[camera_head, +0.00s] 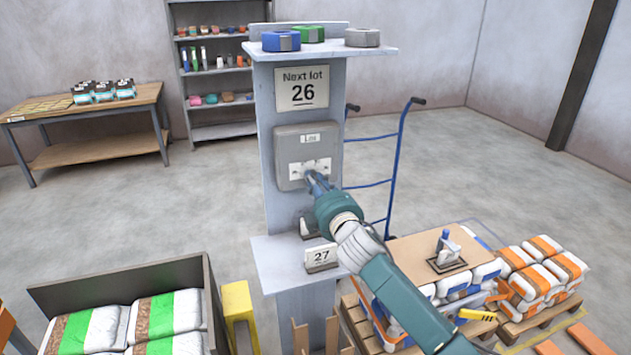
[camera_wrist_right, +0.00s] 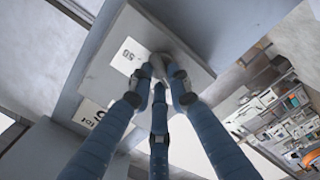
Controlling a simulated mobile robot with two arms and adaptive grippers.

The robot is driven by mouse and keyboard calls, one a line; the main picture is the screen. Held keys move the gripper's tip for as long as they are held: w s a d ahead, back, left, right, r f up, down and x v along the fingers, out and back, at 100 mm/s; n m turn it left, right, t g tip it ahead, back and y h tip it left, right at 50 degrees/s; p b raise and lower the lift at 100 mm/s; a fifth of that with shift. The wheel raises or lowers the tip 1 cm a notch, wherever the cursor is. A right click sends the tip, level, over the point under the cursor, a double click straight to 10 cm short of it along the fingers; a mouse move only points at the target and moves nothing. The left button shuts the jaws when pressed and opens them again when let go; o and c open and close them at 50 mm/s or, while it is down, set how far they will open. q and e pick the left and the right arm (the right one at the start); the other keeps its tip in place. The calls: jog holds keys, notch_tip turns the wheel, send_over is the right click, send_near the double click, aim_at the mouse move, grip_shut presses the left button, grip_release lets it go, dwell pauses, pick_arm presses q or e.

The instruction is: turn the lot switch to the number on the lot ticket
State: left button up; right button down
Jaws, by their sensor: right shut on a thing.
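The lot ticket (camera_head: 303,88) is a white card reading "Next lot 26" on the grey post. Below it is a grey switch box (camera_head: 291,143) with a small "Lot" label and a white plate (camera_head: 294,170). My right gripper (camera_head: 316,182) is at this plate, its fingers shut on the lot switch. The switch knob is hidden by the fingers, so its setting cannot be read. In the right wrist view my three blue fingers (camera_wrist_right: 160,75) close together at the face of the box (camera_wrist_right: 188,62). My left gripper is not in view.
A card reading "27" (camera_head: 321,257) stands on the post's lower shelf (camera_head: 270,262), under my right arm. Blue, green and grey rolls lie on the top shelf (camera_head: 335,50). A blue hand truck (camera_head: 398,150) stands behind the post. Bagged pallets are at the right.

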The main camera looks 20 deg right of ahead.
dwell(0.3)
jog(key=c, duration=1.6)
grip_release()
jog(key=shift+c, duration=0.2)
jog(key=shift+s, duration=0.1)
jog(key=s, duration=1.1)
jog(key=shift+s+d, duration=0.2)
jog(key=shift+s, duration=0.2)
